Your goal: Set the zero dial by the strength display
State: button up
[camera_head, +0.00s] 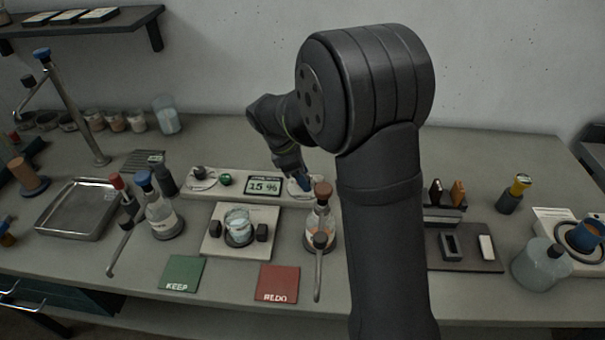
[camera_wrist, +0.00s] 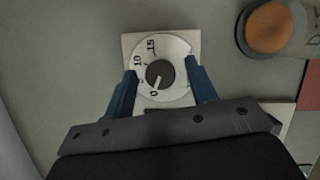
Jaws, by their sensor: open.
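The strength display (camera_head: 263,186) reads 15 % in the head view. A white dial (camera_head: 292,190) at the right end of its panel is partly hidden by my gripper (camera_head: 304,182). A second dial (camera_head: 202,184) sits at the panel's left end.
A brown-stoppered bottle (camera_head: 321,222) stands close right of the dial; its stopper (camera_wrist: 269,27) shows in the wrist view. A beaker (camera_head: 238,225) sits on a pale stand in front of the panel. Green KEEP (camera_head: 183,272) and red REDO (camera_head: 278,280) pads lie at the front.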

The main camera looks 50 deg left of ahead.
jog(key=c, duration=1)
jog(key=shift+o, duration=0.2)
